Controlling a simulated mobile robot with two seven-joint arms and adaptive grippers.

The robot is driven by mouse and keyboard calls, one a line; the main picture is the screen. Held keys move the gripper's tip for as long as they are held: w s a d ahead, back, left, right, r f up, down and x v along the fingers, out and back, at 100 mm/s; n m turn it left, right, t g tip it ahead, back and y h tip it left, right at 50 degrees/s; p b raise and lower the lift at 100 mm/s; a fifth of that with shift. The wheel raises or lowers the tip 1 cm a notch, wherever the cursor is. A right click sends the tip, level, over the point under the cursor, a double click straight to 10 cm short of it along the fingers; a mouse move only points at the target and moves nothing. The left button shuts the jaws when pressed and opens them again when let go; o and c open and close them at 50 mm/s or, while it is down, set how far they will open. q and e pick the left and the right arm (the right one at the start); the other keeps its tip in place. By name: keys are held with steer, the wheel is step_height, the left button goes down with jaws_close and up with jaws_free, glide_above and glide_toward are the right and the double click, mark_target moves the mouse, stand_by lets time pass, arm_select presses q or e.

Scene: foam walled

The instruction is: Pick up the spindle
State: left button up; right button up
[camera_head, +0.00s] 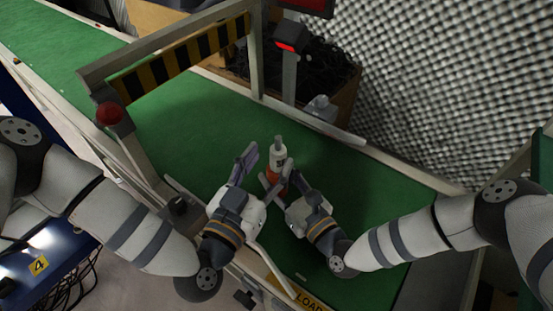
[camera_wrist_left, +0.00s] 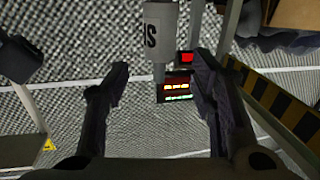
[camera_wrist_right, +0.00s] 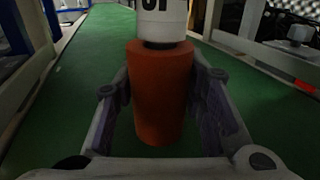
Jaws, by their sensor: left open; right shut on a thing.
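The spindle (camera_head: 278,158) has a white body with dark lettering, an orange lower part and a grey tip, and stands roughly upright over the green belt. My right gripper (camera_head: 277,176) is shut on its orange part, which shows between the fingers in the right wrist view (camera_wrist_right: 160,95). I cannot tell whether its base touches the belt. My left gripper (camera_head: 261,172) is open just left of the spindle. In the left wrist view the white body and grey tip (camera_wrist_left: 160,30) show beyond the open, empty fingers (camera_wrist_left: 160,80).
The green conveyor belt (camera_head: 190,140) runs beneath both grippers. A black-and-yellow striped gantry (camera_head: 185,60) with a red button (camera_head: 109,113) spans it at left. A scanner post (camera_head: 289,75) and a box of dark stuff (camera_head: 335,75) stand behind. Belt to the right is clear.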

mark_target(275, 148)
arm_select(q)
steer(key=x, duration=0.4)
steer(key=shift+w+r, duration=0.1)
steer(key=shift+w, duration=0.25)
jaws_close()
step_height(275, 148, up, 10)
steer(key=shift+r, duration=0.1)
arm_select(e)
steer(key=o, duration=1.3)
steer(key=shift+s, duration=0.1)
steer(key=v, duration=1.1)
steer(key=shift+s+d, duration=0.2)
steer(key=shift+d, duration=0.05)
steer(key=shift+s, duration=0.15)
